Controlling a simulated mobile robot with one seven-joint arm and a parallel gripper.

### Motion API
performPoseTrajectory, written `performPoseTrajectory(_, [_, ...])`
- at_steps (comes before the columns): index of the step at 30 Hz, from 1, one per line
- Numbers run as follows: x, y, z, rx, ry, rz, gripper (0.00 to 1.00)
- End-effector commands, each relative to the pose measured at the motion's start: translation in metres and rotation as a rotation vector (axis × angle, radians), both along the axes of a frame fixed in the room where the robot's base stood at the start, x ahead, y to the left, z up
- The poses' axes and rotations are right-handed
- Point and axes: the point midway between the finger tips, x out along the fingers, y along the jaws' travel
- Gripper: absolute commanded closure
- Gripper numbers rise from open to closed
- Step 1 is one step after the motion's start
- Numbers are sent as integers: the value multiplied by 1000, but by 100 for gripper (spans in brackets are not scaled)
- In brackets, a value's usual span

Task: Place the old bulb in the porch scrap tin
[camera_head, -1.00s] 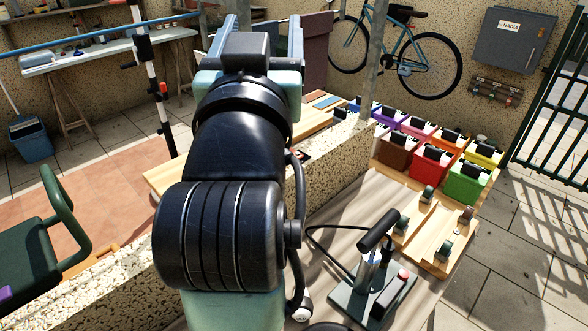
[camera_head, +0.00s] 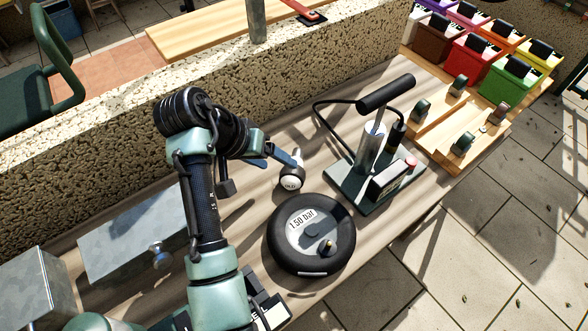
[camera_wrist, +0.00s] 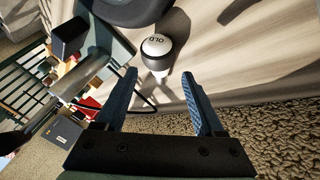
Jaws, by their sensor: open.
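The old bulb (camera_head: 291,179), with a white end marked OLD and a dark collar, lies on the wooden counter (camera_head: 395,235) between the black round gauge and the wall. In the wrist view the bulb (camera_wrist: 157,45) lies ahead, its narrow silver end pointing back between my fingertips. My gripper (camera_head: 275,157) is open and empty beside the bulb; its two blue fingers also show in the wrist view (camera_wrist: 158,76). Contact cannot be told. Two grey metal boxes stand at the left, one with a knob (camera_head: 130,238) and one at the corner (camera_head: 38,285); neither shows a scrap-tin label.
A speckled wall (camera_head: 110,140) runs behind. Coloured bins (camera_head: 470,55) stand at the back right.

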Motion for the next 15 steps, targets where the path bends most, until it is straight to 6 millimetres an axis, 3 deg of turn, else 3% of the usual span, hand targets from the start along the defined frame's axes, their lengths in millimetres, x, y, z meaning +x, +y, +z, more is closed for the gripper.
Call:
performPoseTrajectory(8, [7,-11,-20,1,0,0,29])
performPoseTrajectory(15, [18,-28,-50,1,-1,-1,29])
